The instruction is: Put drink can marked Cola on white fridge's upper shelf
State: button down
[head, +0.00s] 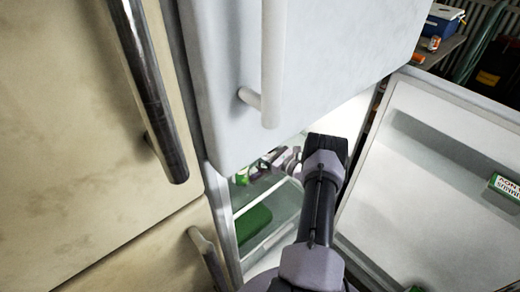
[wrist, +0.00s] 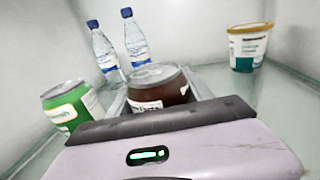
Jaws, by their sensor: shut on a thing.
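The white fridge (head: 232,160) has its lower door open to the right, and my arm reaches into its lit inside. In the wrist view, my gripper (wrist: 158,98) is shut on a dark brown-red can (wrist: 165,82) with a pale label too blurred to read. The can is upright, and its lower part is hidden behind the gripper body. It is over the glass shelf (wrist: 285,100) inside the fridge; I cannot tell whether its base touches the glass. In the head view my gripper (head: 277,160) is small and partly hidden by the arm.
A green can (wrist: 72,106) stands close left of the held can. Two water bottles (wrist: 135,38) stand behind it, and a white tub (wrist: 248,48) stands at the back right. The open fridge door (head: 425,185) is beside my arm. The upper door (head: 320,50) is shut overhead.

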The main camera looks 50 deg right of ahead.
jog(key=shift+c, duration=2.1)
grip_release()
jog(key=shift+r, duration=0.1)
jog(key=shift+s+r+p, duration=0.2)
jog(key=shift+s+p, duration=0.1)
jog(key=shift+p, duration=0.2)
jog(key=s+p, duration=0.1)
jog(key=s, duration=0.2)
jog(key=s+p, duration=0.1)
jog(key=s, duration=0.7)
jog(key=shift+s+d+p, duration=0.1)
jog(key=shift+d+p, duration=0.2)
jog(key=shift+p, duration=0.1)
jog(key=shift+s+f, duration=0.1)
jog(key=shift+f, duration=0.05)
